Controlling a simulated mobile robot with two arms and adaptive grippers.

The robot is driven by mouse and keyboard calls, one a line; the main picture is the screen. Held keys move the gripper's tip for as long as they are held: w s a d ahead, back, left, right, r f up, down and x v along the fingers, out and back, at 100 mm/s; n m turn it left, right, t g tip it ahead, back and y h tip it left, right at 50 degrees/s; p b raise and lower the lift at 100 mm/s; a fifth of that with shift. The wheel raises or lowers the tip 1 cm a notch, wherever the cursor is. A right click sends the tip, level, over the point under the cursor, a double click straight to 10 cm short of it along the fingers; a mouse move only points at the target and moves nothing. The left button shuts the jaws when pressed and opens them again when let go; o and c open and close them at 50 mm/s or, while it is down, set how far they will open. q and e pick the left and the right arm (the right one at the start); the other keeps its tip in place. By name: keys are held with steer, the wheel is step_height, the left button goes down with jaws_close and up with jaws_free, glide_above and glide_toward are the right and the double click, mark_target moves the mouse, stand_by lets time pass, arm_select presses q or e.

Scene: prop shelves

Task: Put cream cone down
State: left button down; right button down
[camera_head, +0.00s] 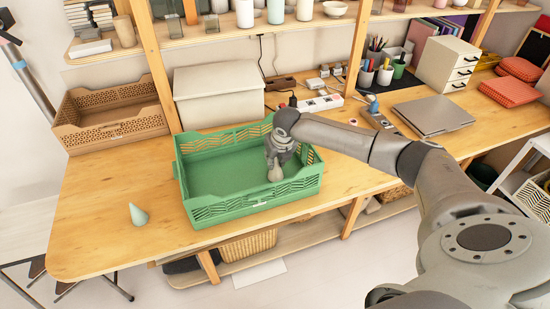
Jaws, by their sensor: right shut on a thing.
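My right gripper (277,157) reaches down into the green crate (250,203) near its right end. It is shut on a small cream object (275,174), which looks like the cream cone. The object is inside the crate's outline; I cannot tell whether it touches the crate floor. The gripper hides its upper part. The rest of the crate floor looks empty. My left gripper is not in view.
A mint cone (138,215) stands on the wooden table left of the crate. A brown crate (108,116) and a lidded beige box (218,94) stand behind. A laptop (433,115) lies to the right. The table's front left is mostly clear.

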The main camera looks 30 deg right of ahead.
steer(key=shift+f, duration=0.15)
steer(key=c, duration=1.2)
jaws_free()
steer(key=shift+c, duration=0.2)
steer(key=v, duration=1.2)
steer(key=shift+b, duration=0.45)
steer(key=shift+s+f, duration=0.1)
